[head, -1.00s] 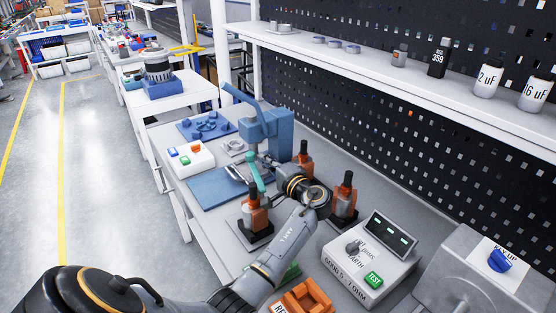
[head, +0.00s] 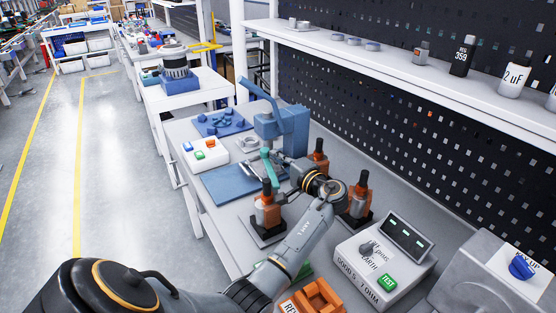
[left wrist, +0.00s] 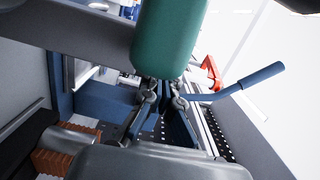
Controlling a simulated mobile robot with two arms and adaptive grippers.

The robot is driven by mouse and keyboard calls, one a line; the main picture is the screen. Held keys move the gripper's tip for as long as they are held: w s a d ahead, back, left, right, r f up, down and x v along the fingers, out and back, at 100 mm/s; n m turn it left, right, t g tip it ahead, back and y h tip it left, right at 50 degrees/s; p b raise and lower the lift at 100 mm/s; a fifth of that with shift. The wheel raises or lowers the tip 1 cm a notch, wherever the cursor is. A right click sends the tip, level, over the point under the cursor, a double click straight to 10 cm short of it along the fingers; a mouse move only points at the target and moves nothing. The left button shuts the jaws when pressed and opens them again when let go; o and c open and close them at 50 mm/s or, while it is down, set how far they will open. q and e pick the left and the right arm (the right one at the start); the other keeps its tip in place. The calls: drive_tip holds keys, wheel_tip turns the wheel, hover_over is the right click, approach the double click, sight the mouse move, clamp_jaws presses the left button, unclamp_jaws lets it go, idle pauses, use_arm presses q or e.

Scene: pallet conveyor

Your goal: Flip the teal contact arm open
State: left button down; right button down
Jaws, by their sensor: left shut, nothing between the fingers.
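The teal contact arm (head: 267,160) hangs at the front of the blue lever press (head: 290,128), above the blue mat. It also fills the top middle of the left wrist view as a thick rounded teal handle (left wrist: 166,38). My left gripper (left wrist: 163,88) is shut with nothing between its fingers. Its fingertips are at the lower end of the teal handle, partly hidden behind it; I cannot tell whether they touch. In the head view my left wrist reaches in from the right of the teal arm, among the orange clamps. My right gripper is not in view.
Orange clamps with black handles (head: 267,205) stand close around my left arm. A grey meter box (head: 378,262) is at the right. The blue mat (head: 228,186) and a white button box (head: 205,152) lie to the left. A shelf with cans runs behind.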

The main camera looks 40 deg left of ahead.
use_arm(q)
drive_tip(key=n+g+b, duration=0.1)
drive_tip(key=g+b, duration=0.1)
drive_tip(key=b, duration=0.1)
drive_tip(key=a+n+g+b, duration=0.1)
drive_tip(key=n+g+b, duration=0.1)
drive_tip(key=g, duration=0.1)
drive_tip(key=shift+s+a+n+b, duration=0.1)
drive_tip(key=shift+s+n+b, duration=0.05)
drive_tip(key=shift+n+b, duration=0.2)
idle(0.4)
drive_tip(key=shift+a, duration=0.2)
idle(0.4)
drive_tip(key=w+d, duration=0.1)
drive_tip(key=d, duration=1.1)
drive_tip(key=shift+w+r, duration=0.15)
drive_tip(key=shift+w, duration=0.05)
